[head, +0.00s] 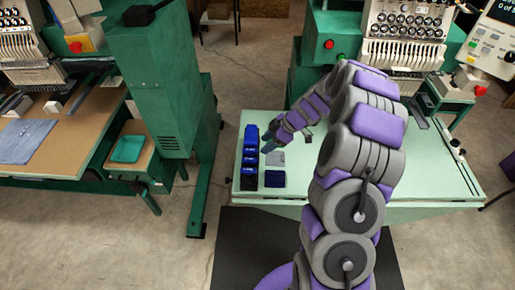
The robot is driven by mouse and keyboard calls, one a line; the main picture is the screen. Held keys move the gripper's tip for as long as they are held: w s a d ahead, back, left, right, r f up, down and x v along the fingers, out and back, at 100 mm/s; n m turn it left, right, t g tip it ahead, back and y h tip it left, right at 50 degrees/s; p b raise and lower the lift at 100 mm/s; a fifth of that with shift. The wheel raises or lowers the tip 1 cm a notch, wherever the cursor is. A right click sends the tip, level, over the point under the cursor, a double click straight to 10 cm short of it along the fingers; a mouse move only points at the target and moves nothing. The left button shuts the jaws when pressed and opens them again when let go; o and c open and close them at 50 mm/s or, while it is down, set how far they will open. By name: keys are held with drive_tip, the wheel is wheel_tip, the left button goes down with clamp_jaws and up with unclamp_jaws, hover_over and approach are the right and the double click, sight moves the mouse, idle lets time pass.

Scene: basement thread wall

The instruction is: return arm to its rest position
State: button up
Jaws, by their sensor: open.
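My purple and grey arm rises from the bottom of the head view, bends over the pale green table (430,180) and reaches down to the left. My gripper (269,149) is small in the picture at the far end of the arm. It is open, and I see nothing held in it. It is just right of a row of blue items (250,153) on the table's left side. Whether it touches them I cannot tell. The arm hides the middle of the table.
A grey square (275,158) and a dark blue square (275,179) lie beside the blue row. Embroidery machines with green frames (160,80) stand at left and behind. A blue cloth (25,140) lies on the left table. Concrete floor is clear between the tables.

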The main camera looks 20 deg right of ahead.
drive_tip(key=v, duration=0.7)
drive_tip(key=s+a+r+m+g+h, duration=0.1)
drive_tip(key=s+a+r+m, duration=0.1)
drive_tip(key=s+a+r, duration=0.4)
drive_tip(key=s+a+r+m+g+h, duration=0.1)
drive_tip(key=s+a+r+m+g, duration=0.1)
drive_tip(key=s+a+r, duration=0.55)
drive_tip(key=s+d+m+h, duration=0.1)
drive_tip(key=s+m, duration=0.2)
drive_tip(key=s, duration=0.5)
drive_tip(key=s+d+m+h, duration=0.1)
drive_tip(key=s+m, duration=0.3)
drive_tip(key=s, duration=0.5)
drive_tip(key=s+d+m+g+h, duration=0.1)
drive_tip(key=s+m+h, duration=0.1)
drive_tip(key=s, duration=0.6)
drive_tip(key=shift+s+f+m+h+p, duration=0.25)
drive_tip(key=shift+m+h+p, duration=0.15)
drive_tip(key=shift+m, duration=0.3)
